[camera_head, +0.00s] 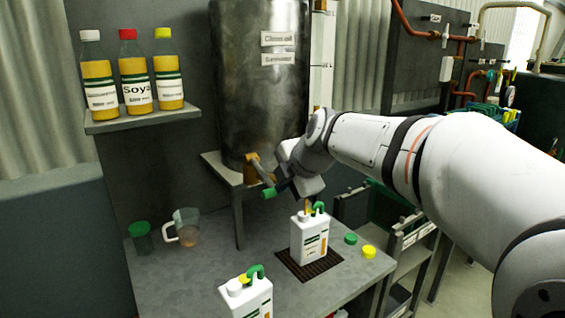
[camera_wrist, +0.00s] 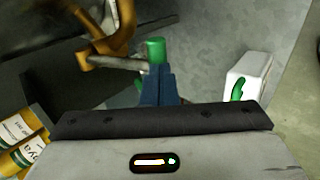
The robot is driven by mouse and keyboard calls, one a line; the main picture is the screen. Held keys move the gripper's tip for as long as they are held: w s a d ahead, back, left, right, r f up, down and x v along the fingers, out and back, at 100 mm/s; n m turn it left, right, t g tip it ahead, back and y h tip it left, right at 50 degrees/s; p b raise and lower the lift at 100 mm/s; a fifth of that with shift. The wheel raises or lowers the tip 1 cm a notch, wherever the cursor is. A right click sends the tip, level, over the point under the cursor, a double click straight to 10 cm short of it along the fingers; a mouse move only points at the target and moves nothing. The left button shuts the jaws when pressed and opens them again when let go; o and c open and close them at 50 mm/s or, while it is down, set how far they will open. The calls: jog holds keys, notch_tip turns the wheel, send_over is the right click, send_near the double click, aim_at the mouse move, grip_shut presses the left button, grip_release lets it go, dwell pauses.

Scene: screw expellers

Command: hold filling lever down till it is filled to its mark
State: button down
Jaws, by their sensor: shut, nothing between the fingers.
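The filling lever (camera_head: 268,190) has a green grip and sits on the brass tap (camera_head: 251,168) under the big metal tank. In the wrist view the green grip (camera_wrist: 155,50) is just beyond my shut, empty fingertips (camera_wrist: 158,72). My gripper (camera_head: 282,188) is beside the grip in the head view; I cannot tell whether they touch. A white jug (camera_head: 302,240) with a green handle stands upright on a dark grate (camera_head: 328,263) below. It has an orange strip on its side; its level against a mark is too small to read. A thin orange streak shows above its mouth.
A second white jug (camera_head: 258,303) stands at the front edge. A green cap (camera_head: 350,239) and yellow cap (camera_head: 369,252) lie right of the grate. A measuring jug (camera_head: 187,228) and green cup (camera_head: 141,238) are at left. Several bottles stand on a shelf (camera_head: 150,119).

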jog(key=shift+s+a+f, duration=0.1)
jog(key=shift+a+f, duration=0.05)
jog(key=shift+f, duration=0.1)
dwell(1.8)
dwell(1.4)
jog(key=v, duration=1.4)
jog(key=shift+w+r+p, duration=0.25)
jog(key=shift+r+p, duration=0.1)
jog(key=shift+r, duration=0.1)
jog(key=s+d+f+m+g+h+p, duration=0.2)
jog(key=s+d+f+m+p, duration=0.4)
jog(key=m, duration=0.6)
jog(key=s+d+f+m+g+h+p, duration=0.2)
jog(key=s+d+f+m+p, duration=0.4)
jog(key=s+m, duration=0.5)
notch_tip(320, 180, down, 3)
jog(key=shift+s+d+r+m+h, duration=0.15)
jog(key=shift+s+m+h, duration=0.2)
jog(key=shift+m, duration=0.75)
